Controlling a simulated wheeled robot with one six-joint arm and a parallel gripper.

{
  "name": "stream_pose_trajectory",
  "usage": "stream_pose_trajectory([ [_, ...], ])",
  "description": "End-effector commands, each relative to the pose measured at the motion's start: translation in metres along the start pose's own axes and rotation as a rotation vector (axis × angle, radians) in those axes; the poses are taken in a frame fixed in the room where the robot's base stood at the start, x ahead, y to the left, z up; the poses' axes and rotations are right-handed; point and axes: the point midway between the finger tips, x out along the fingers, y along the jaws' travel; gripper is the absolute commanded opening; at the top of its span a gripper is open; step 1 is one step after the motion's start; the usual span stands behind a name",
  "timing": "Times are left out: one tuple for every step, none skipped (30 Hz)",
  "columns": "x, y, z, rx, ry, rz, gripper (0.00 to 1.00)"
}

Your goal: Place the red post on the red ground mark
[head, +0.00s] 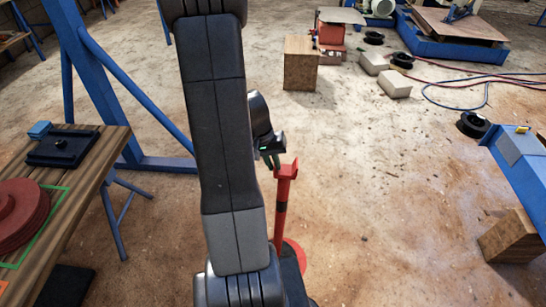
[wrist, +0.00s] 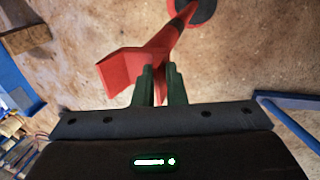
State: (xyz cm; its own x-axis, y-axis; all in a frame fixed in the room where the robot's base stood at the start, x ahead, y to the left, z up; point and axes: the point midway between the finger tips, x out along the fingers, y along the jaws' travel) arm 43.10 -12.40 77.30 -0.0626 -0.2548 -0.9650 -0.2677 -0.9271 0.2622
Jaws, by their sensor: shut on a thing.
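The red post (head: 282,205) stands roughly upright beside my arm, with a flared bracket head and a dark band. My gripper (head: 270,152) is at its top. In the wrist view, the fingers of my gripper (wrist: 161,84) are shut on the post's head (wrist: 128,69), and the shaft runs away to the upper right. A red round patch, seemingly the red ground mark (head: 297,252), shows at the post's foot, partly hidden by my arm. A dark, red-edged disc lies at the shaft's far end in the wrist view. I cannot tell whether the foot touches the floor.
A wooden workbench (head: 91,190) with red discs and a blue frame (head: 89,82) stand at left. A blue beam (head: 518,165) on a wooden block (head: 511,238) is at right. Pale blocks (head: 394,84) and hoses lie farther back. The floor right of the post is clear.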

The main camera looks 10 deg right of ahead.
Motion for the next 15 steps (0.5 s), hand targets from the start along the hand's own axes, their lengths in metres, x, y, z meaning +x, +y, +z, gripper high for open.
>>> stream_pose_trajectory([
  [0.0062, -0.0014, 0.0, -0.001, -0.001, 0.001, 0.0],
  [0.0084, -0.0021, -0.0002, -0.001, 0.0, 0.001, 0.0],
  [0.0103, -0.0027, -0.0003, -0.001, 0.001, 0.001, 0.0],
  [0.0111, -0.003, -0.0003, -0.001, 0.001, 0.0, 0.0],
  [0.0115, -0.0031, -0.0003, -0.001, 0.002, 0.0, 0.0],
  [0.0115, -0.0031, -0.0002, -0.001, 0.002, 0.0, 0.0],
  [0.0114, -0.0031, -0.0002, -0.001, 0.002, 0.0, 0.0],
  [0.0115, -0.0031, -0.0001, -0.001, 0.001, 0.0, 0.0],
  [0.0117, -0.0032, -0.0001, 0.0, 0.001, 0.0, 0.0],
  [0.0132, -0.0035, 0.001, 0.0, -0.002, -0.001, 0.13],
  [0.0134, -0.0035, 0.0011, 0.0, -0.002, 0.0, 0.19],
  [0.0134, -0.0035, 0.0011, 0.0, -0.002, 0.0, 0.27],
  [0.0134, -0.0035, 0.001, 0.0, -0.002, 0.0, 0.33],
  [0.0133, -0.0035, 0.001, 0.0, -0.002, 0.0, 0.33],
  [0.0131, -0.0034, 0.001, 0.0, -0.002, 0.0, 0.33],
])
